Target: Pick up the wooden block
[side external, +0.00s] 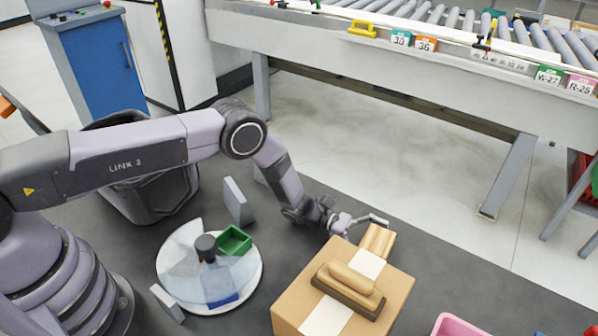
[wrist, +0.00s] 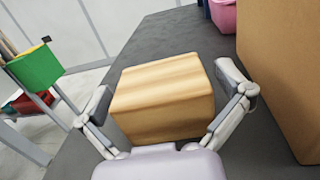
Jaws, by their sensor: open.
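The wooden block (wrist: 165,90) has light striped grain and stands on the dark grey table, between the two fingers of my gripper (wrist: 170,98) in the wrist view. The fingers are spread, one on each side of the block, and gaps show at the tips. In the side external view the block (side external: 378,241) is just behind the cardboard box, which hides its lower part. My gripper (side external: 362,222) reaches it from the left and is open. Whether either finger touches the block I cannot tell.
The cardboard box (side external: 290,305) stands close beside the block, with a wooden-handled brush (side external: 348,287) on top. A pink bin (side external: 455,326) is at the front right. A round white tray (side external: 170,285) holds a green box (side external: 234,241). The table right of the block is clear.

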